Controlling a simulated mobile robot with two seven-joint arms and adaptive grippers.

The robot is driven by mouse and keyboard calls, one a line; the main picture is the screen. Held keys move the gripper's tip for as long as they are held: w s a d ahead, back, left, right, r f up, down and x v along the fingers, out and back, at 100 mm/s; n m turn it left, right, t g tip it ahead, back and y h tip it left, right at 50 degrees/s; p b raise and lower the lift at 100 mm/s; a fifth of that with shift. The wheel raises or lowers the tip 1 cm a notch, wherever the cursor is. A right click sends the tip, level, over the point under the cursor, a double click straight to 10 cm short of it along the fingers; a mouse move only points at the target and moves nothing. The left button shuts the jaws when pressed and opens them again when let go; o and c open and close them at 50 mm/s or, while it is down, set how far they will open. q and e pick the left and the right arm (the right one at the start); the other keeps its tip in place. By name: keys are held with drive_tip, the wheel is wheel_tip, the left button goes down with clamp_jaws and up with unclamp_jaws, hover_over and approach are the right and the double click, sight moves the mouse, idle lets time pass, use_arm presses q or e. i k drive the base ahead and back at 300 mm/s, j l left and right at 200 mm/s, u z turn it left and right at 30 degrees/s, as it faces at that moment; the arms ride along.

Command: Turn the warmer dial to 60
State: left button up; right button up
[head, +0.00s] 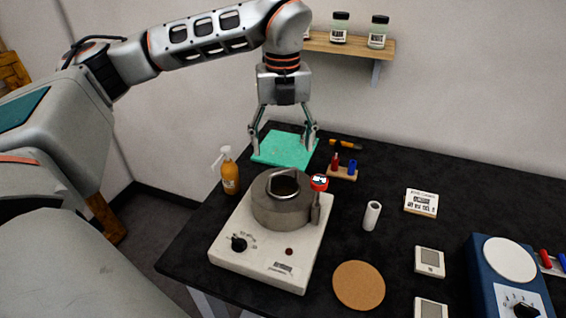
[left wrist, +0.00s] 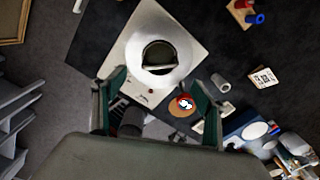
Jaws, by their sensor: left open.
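The warmer (head: 265,262) is a white box on the black table, with a grey round metal block (head: 283,210) on top. Its black dial (head: 239,243) is on the front left of its top face; the small markings around it are too small to read. My left gripper (head: 282,145) is open and empty, in the air above and behind the warmer. In the left wrist view the warmer (left wrist: 192,45) lies below the open fingers (left wrist: 160,100), and I cannot make out the dial there. My right gripper is in neither view.
An orange spray bottle (head: 229,172) is at the left, a teal mat (head: 284,149) behind. A cork disc (head: 358,285), white roll (head: 372,215) and blue device (head: 508,280) are to the right.

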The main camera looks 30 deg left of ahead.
sight(239, 245)
drive_tip(key=k, duration=1)
